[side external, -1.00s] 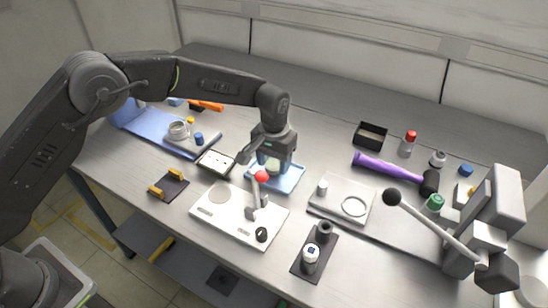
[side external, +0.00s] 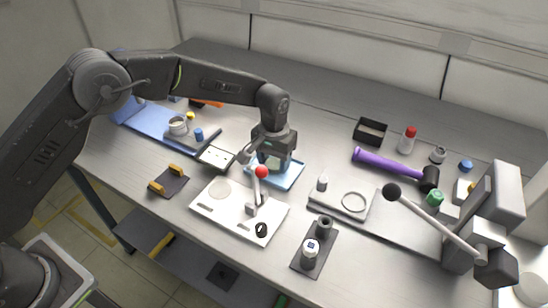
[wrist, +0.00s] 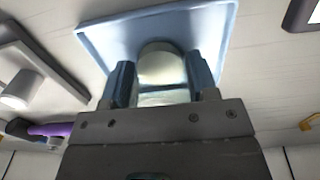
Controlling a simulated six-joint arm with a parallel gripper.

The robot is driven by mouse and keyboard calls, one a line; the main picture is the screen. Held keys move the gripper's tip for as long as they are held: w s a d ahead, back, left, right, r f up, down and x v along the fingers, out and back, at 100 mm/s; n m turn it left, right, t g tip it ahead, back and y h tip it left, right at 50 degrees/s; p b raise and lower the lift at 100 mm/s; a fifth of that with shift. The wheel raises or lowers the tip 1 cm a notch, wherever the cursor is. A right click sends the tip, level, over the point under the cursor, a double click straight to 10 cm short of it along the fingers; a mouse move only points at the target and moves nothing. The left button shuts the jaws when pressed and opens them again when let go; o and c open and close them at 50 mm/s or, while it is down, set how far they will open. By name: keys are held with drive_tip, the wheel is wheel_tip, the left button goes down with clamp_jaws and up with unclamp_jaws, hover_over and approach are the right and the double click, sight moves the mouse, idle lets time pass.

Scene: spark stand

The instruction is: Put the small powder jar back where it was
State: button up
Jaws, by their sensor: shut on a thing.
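My gripper (side external: 269,162) is over the light blue tray (side external: 291,176) in the side external view. In the wrist view my gripper (wrist: 161,82) has its two fingers on either side of a pale, rounded jar (wrist: 162,68) and is shut on it. The blue tray (wrist: 95,38) lies beyond the jar in that view. The fingers and wrist mostly hide the jar from the side. I cannot tell whether its base touches the tray.
A white panel with a red-balled lever (side external: 261,172) stands just in front of the tray. A dark-framed tray (side external: 216,157) is close on the left. A pale plate with a ring (side external: 354,202) is to the right. A purple-handled tool (side external: 386,164) lies farther right.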

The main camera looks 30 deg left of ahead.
drive_tip(key=shift+f, duration=0.1)
drive_tip(key=o, duration=1)
wheel_tip(320, 180, up, 13)
drive_tip(key=s+a+r+t, duration=0.1)
drive_tip(key=s+a+r, duration=0.5)
drive_tip(key=r, duration=0.4)
drive_tip(key=s+a+r+t, duration=0.2)
drive_tip(key=s+a, duration=0.2)
drive_tip(key=s, duration=0.4)
drive_tip(key=s+a+r+t, duration=0.1)
drive_tip(key=s+a+r, duration=0.1)
drive_tip(key=s+a, duration=0.5)
drive_tip(key=shift+t, duration=0.8)
drive_tip(key=s+f, duration=0.1)
drive_tip(key=s, duration=0.2)
drive_tip(key=s+f, duration=0.2)
drive_tip(key=s, duration=0.2)
drive_tip(key=s+f, duration=0.1)
drive_tip(key=s, duration=0.3)
drive_tip(key=shift+f, duration=0.15)
